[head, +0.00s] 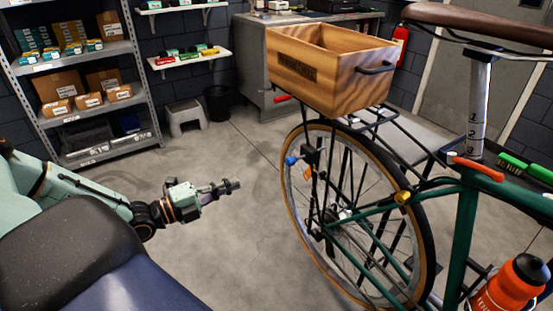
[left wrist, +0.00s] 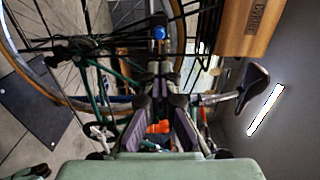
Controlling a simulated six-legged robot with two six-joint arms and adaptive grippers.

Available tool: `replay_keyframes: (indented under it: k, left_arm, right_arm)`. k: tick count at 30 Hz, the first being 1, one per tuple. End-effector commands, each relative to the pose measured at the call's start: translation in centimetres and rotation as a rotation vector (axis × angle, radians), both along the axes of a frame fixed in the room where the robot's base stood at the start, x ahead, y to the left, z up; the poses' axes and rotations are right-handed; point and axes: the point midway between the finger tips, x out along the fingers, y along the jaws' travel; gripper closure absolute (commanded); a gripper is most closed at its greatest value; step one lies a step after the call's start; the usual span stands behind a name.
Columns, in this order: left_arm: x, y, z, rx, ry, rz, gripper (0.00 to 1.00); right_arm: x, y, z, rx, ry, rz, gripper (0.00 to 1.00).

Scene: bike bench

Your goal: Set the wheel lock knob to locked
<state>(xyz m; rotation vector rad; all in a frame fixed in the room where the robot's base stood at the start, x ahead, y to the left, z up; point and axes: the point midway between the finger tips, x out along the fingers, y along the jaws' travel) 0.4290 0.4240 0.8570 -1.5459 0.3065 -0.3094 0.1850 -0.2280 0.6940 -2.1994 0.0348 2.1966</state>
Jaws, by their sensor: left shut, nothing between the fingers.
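A small blue knob (head: 291,160) sits on a dark fitting at the left edge of the bicycle's spoked wheel (head: 286,187), under the rear rack. It looks like the wheel lock knob, but its setting is too small to read. The blue knob also shows in the left wrist view (left wrist: 159,33), just beyond the fingertips in the picture. My left gripper (head: 236,185) is shut and empty, left of and a little lower than the knob in the head view, with a gap between them. My right gripper is not in view.
A wooden crate (head: 335,85) stands on the rear rack. The floor around my left gripper is clear.

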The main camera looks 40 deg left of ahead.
Motion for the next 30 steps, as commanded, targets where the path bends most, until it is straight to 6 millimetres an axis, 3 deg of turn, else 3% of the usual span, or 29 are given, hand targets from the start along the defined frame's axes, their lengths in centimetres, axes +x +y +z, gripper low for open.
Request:
replay_keyframes:
  k: [30]
  left_arm:
    - [8.2, -3.4, -0.4, -0.001, -0.001, -0.002, 1.0]
  right_arm:
    - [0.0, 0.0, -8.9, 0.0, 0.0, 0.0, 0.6]
